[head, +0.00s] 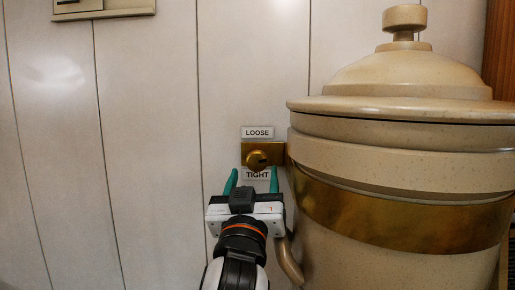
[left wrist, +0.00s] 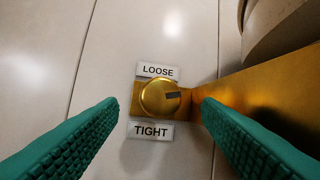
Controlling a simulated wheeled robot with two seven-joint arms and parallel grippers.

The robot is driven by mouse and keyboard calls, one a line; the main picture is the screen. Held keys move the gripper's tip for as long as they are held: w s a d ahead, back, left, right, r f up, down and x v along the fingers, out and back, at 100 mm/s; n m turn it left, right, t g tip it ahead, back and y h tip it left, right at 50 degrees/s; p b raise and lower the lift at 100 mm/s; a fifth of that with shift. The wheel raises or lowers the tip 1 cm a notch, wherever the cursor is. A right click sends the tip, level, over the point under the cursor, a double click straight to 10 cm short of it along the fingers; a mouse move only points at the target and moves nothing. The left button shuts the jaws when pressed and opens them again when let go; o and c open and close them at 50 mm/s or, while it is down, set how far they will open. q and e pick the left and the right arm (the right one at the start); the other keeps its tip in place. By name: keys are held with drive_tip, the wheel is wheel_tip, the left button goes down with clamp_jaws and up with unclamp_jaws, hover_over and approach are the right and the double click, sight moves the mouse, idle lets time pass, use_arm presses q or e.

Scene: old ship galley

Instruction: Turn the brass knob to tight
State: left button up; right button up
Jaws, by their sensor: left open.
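The round brass knob (head: 256,160) sits on a brass plate (head: 277,148) on the pale wall, left of the big jar. It also shows in the left wrist view (left wrist: 154,98), where its dark mark points right, between the LOOSE label (left wrist: 158,70) above and the TIGHT label (left wrist: 151,131) below. My left gripper (head: 254,171) is open, its teal fingers pointing at the wall from just below the knob in the head view. In the left wrist view the fingers stand apart on either side of the knob, not visibly touching it. My right gripper is not in view.
A large cream lidded jar (head: 405,150) with a brass band fills the right side, close to the plate. A curved tan pipe (head: 288,262) runs beside my left wrist. A box edge (head: 104,8) shows at the top left.

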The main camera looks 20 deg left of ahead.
sight(256, 165)
use_arm(q)
drive_tip(key=p+x, duration=0.2)
drive_tip(key=x, duration=0.5)
drive_tip(key=shift+p, duration=0.35)
drive_tip(key=shift+w, duration=0.3)
drive_tip(key=c, duration=1)
